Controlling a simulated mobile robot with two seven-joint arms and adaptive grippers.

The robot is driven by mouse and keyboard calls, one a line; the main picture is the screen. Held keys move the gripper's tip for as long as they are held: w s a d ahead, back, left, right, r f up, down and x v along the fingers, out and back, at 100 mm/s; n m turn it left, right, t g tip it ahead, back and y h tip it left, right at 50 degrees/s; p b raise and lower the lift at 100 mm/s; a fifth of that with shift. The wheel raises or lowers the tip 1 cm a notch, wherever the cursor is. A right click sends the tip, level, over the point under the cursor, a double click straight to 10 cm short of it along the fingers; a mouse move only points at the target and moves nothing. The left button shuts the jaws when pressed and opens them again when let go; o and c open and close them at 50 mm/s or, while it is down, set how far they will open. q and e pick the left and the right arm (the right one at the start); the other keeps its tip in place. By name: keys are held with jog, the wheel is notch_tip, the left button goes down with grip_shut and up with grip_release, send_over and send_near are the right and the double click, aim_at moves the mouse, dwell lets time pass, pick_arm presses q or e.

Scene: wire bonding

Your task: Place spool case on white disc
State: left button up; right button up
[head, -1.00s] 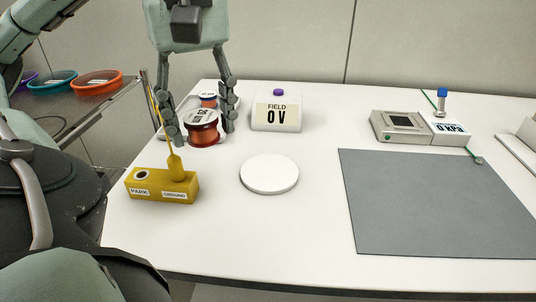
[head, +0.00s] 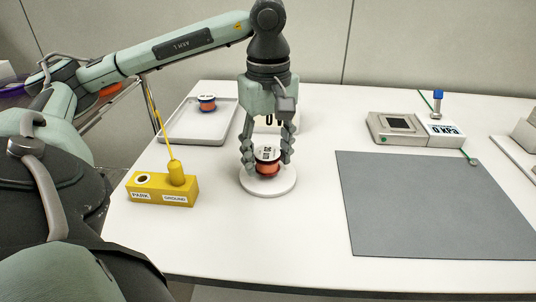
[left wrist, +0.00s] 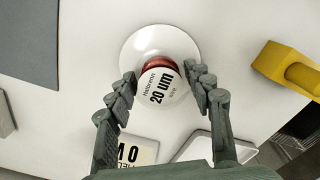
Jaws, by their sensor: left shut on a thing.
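The spool case (head: 267,155) has a white labelled top and red-orange sides. My left gripper (head: 267,160) is shut on it, with fingers on both sides, over the white disc (head: 262,189). In the left wrist view the spool case (left wrist: 158,86) reads "20 um" and covers part of the white disc (left wrist: 140,44). It looks upright and very low over the disc; I cannot tell whether it touches. My right gripper is not in view.
A yellow block (head: 160,190) stands left of the disc. A tray (head: 225,128) holding another spool (head: 207,103) is behind left. The field display is mostly hidden behind my gripper. A grey mat (head: 430,205) lies right.

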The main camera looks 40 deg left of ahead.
pick_arm(q)
jog(key=shift+f, duration=0.25)
jog(key=shift+f, duration=0.1)
jog(key=shift+f, duration=0.1)
jog(key=o, duration=1.3)
jog(key=shift+c, duration=0.2)
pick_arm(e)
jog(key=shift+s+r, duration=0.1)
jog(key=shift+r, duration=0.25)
